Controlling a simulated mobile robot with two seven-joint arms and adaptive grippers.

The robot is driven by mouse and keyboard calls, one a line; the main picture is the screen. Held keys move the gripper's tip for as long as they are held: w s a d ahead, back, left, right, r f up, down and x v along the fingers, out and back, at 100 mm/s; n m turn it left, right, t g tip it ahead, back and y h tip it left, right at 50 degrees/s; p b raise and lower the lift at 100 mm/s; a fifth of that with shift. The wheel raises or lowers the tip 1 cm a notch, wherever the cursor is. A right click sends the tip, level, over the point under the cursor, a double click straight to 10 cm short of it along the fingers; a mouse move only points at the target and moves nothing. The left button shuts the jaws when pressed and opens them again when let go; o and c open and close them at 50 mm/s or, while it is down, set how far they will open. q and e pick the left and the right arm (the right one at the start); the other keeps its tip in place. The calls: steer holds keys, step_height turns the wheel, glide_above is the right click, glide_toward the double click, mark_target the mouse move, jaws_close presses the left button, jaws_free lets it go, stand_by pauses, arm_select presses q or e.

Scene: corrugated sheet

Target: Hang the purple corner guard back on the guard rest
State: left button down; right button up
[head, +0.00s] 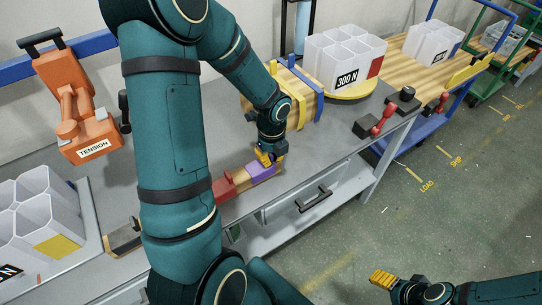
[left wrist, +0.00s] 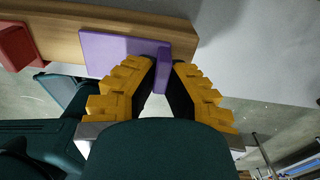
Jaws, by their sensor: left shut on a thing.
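The purple corner guard (head: 261,169) is at the wooden bar near the front edge of the grey bench. It also shows in the left wrist view (left wrist: 112,51), lying against the bar's edge with one flange standing out. My left gripper (head: 268,157) is shut on that flange, its yellow fingers (left wrist: 163,72) on either side of it. The wooden bar (left wrist: 150,14), likely the guard rest, also carries a red guard (head: 224,187), left of the purple one. Whether the purple guard is fully seated cannot be told. My right gripper (head: 383,281) is low over the floor, away from the bench.
A drawer with a dark handle (head: 313,198) is below the bench front. A red-handled clamp (head: 378,124) stands at the bench's right end. An orange TENSION device (head: 80,115) and white cell blocks (head: 40,215) are at left. A strapped wooden stack (head: 298,95) stands behind my left gripper.

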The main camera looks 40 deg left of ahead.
stand_by(0.6)
arm_select(q)
steer(key=c, duration=0.5)
jaws_free()
steer(key=shift+c, duration=0.2)
steer(key=shift+r+p, duration=0.1)
steer(key=shift+p, duration=0.2)
steer(key=shift+r+p, duration=2.85)
steer(key=shift+r, duration=0.1)
